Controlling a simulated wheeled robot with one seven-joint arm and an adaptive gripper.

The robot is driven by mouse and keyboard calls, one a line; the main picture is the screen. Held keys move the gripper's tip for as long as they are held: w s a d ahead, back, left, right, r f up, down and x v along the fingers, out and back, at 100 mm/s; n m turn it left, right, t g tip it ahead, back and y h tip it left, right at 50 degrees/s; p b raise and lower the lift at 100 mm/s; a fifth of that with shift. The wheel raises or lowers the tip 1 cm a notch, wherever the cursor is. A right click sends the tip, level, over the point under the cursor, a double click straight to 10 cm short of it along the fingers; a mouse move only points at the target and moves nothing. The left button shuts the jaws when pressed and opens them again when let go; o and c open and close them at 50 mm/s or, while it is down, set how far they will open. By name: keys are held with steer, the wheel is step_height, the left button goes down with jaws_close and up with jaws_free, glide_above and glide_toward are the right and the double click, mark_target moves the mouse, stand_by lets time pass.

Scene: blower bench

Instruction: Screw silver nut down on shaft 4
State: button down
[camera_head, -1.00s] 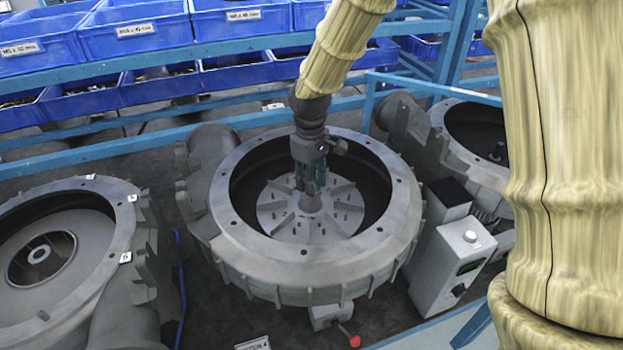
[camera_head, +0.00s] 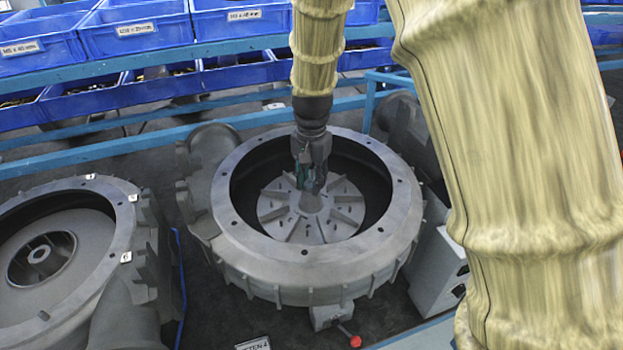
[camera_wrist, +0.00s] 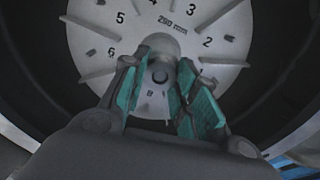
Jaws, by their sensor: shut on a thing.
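My gripper (camera_head: 312,184) points down inside the open round housing (camera_head: 245,237) in the middle of the head view. Its fingers are at the top of the hub (camera_head: 311,203), at the centre of the grey finned impeller (camera_head: 282,222). In the wrist view my gripper (camera_wrist: 160,78) has its teal-padded fingers on either side of a small round grey end (camera_wrist: 160,74), over the numbered impeller disc (camera_wrist: 218,20). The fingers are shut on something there. The silver nut cannot be made out separately; the fingers and dim light hide it. The thread is not visible.
Another open housing (camera_head: 110,207) stands at the left, and a partly hidden one (camera_head: 401,118) at the right. A grey control box (camera_head: 437,268) is right of the middle housing. Blue bins (camera_head: 133,32) line the back behind a blue rail (camera_head: 150,138). The housing wall closely surrounds my gripper.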

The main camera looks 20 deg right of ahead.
steer(key=m, duration=0.5)
steer(key=shift+m, duration=0.4)
steer(key=c, duration=1.4)
jaws_free()
